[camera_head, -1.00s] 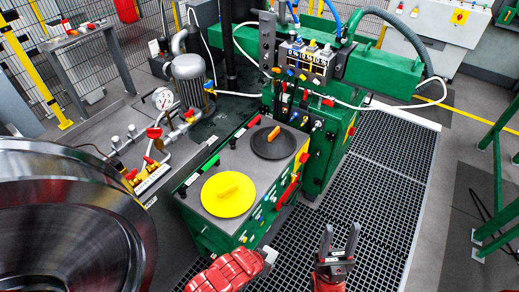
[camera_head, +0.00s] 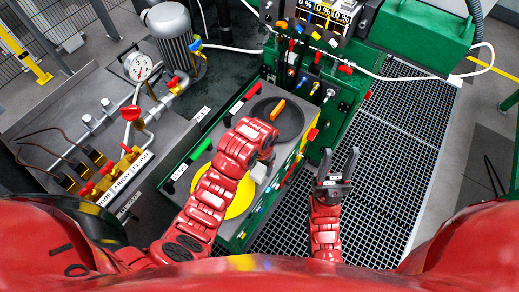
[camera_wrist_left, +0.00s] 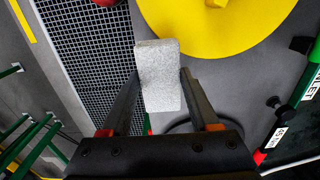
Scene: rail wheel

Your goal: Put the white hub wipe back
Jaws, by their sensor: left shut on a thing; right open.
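The white hub wipe appears as a pale grey-white block (camera_wrist_left: 160,75) between the fingers of my left gripper (camera_wrist_left: 158,100) in the left wrist view. In the head view my left gripper (camera_head: 264,158) is above the cabinet top, and a small part of the pale block (camera_head: 259,172) shows below it. The yellow disc (camera_head: 240,203) is partly hidden by my left arm; it also shows beyond the block in the left wrist view (camera_wrist_left: 190,30). A dark disc (camera_head: 290,122) with an orange block (camera_head: 278,110) lies behind. My right gripper (camera_head: 337,166) is open and empty, over the grating.
The green cabinet (camera_head: 312,135) has a grey top, with knobs and coloured fittings along its sides. A gauge (camera_head: 138,67), valves and a motor (camera_head: 170,25) stand at the left. Hoses and a display panel (camera_head: 318,15) are behind. Floor grating (camera_head: 400,130) lies clear at the right.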

